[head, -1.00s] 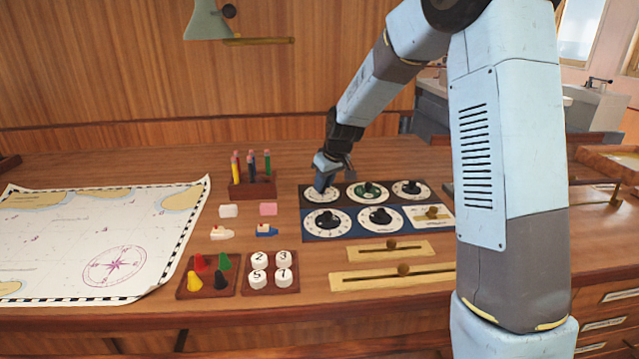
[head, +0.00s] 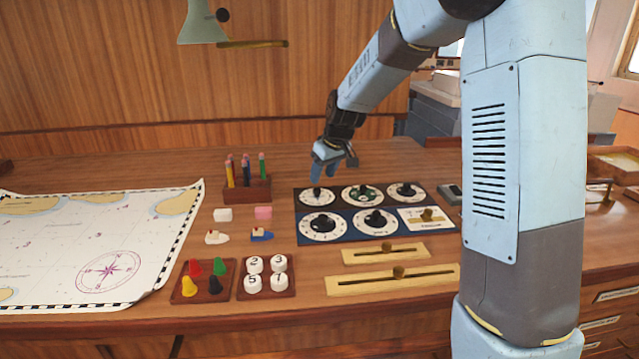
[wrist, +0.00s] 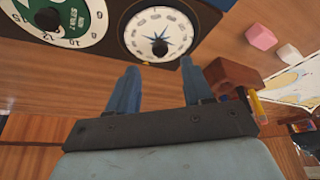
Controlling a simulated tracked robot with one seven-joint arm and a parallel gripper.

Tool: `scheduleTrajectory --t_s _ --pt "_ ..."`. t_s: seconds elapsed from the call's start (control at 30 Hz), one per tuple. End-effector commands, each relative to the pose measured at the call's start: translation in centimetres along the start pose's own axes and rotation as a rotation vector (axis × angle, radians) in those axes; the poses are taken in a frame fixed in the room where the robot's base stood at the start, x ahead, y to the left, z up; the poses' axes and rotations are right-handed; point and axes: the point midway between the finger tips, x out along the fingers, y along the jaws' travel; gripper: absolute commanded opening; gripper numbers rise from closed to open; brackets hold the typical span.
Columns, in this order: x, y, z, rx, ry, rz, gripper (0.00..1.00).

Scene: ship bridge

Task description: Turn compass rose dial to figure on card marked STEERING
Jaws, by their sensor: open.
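The compass rose dial (head: 317,198) is the top-left dial of the panel, white with a black knob. The wrist view shows its blue star and the dark knob at the centre (wrist: 159,47). My gripper (head: 324,180) is just above and behind this dial in the head view. In the wrist view its two blue fingers (wrist: 158,72) are apart with nothing between them, and the knob lies beyond the fingertips.
Other dials stand close by, including a green-centred dial (head: 362,197). A pencil holder (head: 247,190) is left of the panel. Sliders (head: 385,254), game pieces, number blocks (head: 266,277) and a chart (head: 90,240) cover the front and left. The desk behind the panel is clear.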

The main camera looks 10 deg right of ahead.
Motion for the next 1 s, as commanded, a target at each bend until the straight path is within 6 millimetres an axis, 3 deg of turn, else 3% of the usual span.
scheduleTrajectory --t_s 0.2,0.4,1.0 --pt "-4.4 0.1 -0.1 0.001 0.002 0.002 0.51" --pt "-7.1 0.1 0.0 0.000 0.001 0.000 0.51" --pt "-8.7 0.0 0.2 0.004 -0.001 0.004 0.51"
